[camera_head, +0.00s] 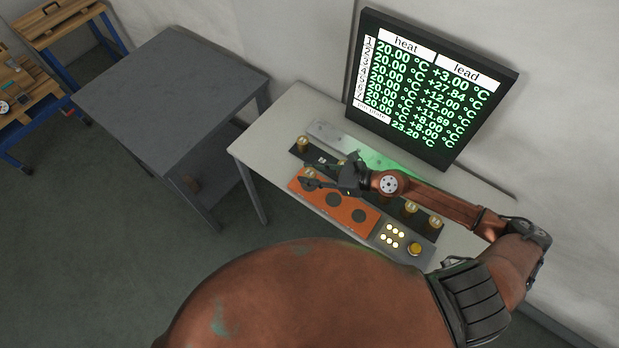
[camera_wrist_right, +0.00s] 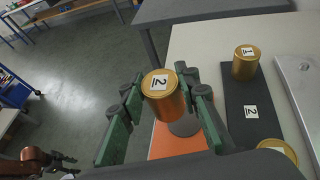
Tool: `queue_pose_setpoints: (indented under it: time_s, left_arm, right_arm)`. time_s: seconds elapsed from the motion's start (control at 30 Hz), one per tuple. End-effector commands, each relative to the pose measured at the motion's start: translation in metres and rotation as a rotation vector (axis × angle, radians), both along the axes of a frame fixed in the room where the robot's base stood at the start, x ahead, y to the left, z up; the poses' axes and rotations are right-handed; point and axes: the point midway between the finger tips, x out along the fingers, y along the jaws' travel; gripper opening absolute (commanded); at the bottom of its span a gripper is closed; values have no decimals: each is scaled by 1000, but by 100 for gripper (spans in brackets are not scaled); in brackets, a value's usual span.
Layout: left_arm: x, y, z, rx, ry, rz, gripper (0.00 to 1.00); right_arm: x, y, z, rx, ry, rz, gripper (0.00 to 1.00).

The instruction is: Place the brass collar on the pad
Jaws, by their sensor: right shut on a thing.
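My right gripper (camera_head: 312,181) is shut on a brass collar (camera_head: 310,173) marked 2, seen close up in the wrist view (camera_wrist_right: 160,100). The collar is over the left end of the orange plate (camera_head: 358,223); I cannot tell whether it touches. Dark round pads (camera_head: 334,199) show on the plate, and a grey round one (camera_wrist_right: 186,126) shows just behind the collar in the wrist view. My left gripper (camera_wrist_right: 66,164) is small at the lower left of the wrist view, away from the table.
A black strip (camera_wrist_right: 238,95) with numbered labels carries a collar marked 1 (camera_wrist_right: 245,66) and other brass collars (camera_head: 410,207). A panel with lit yellow dots and a yellow button (camera_head: 415,249) is at the near right. A screen (camera_head: 425,90) stands behind. The grey table (camera_head: 170,85) is bare.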

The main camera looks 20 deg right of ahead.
Motion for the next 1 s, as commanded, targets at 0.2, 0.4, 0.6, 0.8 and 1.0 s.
queue_pose_setpoints:
  time_s: [0.2,0.4,0.6,0.8,1.0]
  left_arm:
    - [-2,0,-5,0,3,0,40]
    - [-6,0,-11,1,7,1,40]
    - [-6,0,-11,0,8,0,40]
    - [-6,0,-12,1,8,0,40]
    - [-7,0,-15,0,9,0,40]
  right_arm:
    - [13,-2,-14,1,-2,-1,1]
    - [18,-3,-41,3,1,-1,1]
    - [18,-4,-50,0,-2,1,1]
    - [18,-4,-51,0,-2,1,1]
    - [17,-4,-54,-1,-1,1,34]
